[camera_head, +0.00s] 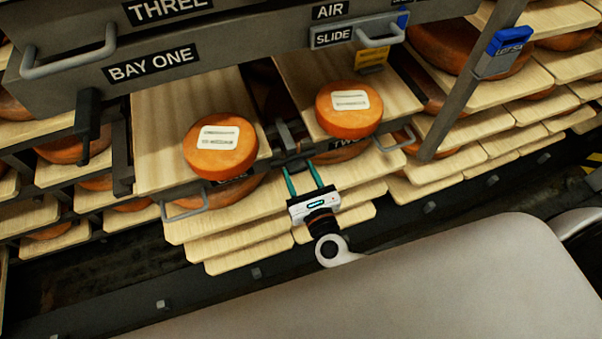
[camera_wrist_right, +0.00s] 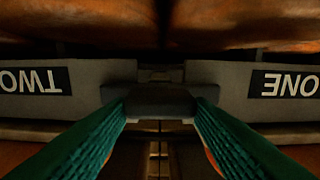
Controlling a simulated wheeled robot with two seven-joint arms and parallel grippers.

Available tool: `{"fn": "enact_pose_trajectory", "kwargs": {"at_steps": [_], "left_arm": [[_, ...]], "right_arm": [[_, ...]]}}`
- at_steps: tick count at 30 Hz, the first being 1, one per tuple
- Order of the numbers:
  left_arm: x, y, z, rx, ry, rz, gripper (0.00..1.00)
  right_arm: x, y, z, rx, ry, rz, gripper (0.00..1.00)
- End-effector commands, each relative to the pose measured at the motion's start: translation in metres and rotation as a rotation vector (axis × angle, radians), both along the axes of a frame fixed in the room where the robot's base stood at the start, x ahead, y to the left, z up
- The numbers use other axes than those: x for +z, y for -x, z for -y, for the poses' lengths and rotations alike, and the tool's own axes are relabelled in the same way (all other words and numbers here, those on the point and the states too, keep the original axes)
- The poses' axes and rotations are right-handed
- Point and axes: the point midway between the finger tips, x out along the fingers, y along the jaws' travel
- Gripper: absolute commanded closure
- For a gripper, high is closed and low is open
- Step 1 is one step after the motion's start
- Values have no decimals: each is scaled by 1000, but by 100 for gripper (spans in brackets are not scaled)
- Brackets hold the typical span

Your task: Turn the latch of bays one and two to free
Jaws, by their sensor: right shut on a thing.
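The bay one board (camera_head: 165,110) and the bay two board (camera_head: 295,75) lie side by side, each with an orange cheese wheel: one (camera_head: 205,165) at left, one (camera_head: 350,122) at right. Between their front ends is a dark latch block (camera_wrist_right: 160,101), with the plates TWO (camera_wrist_right: 35,80) and ONE (camera_wrist_right: 290,85) on either side, upside down in the wrist view. My right gripper (camera_head: 302,167) has its green fingers shut on this block, one on each side; they also show in the wrist view (camera_wrist_right: 160,108). The latch's turn is hard to judge. My left gripper is not seen.
Overhead is a grey beam (camera_head: 240,50) labelled BAY ONE, AIR and SLIDE, with metal handles (camera_head: 70,58). A grey post (camera_head: 460,105) with a blue tag stands at right. Wire handles (camera_head: 185,208) hang below the boards. More cheese shelves lie below.

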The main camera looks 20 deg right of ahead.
Motion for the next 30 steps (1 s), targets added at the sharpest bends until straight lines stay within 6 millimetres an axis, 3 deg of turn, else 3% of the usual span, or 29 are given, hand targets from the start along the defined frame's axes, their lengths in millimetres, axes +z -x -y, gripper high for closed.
{"fn": "enact_pose_trajectory", "kwargs": {"at_steps": [11,30], "left_arm": [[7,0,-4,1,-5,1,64],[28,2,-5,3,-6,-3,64]], "right_arm": [[1,0,-1,-3,202,7,76],[1,0,-3,-2,808,27,76]]}}
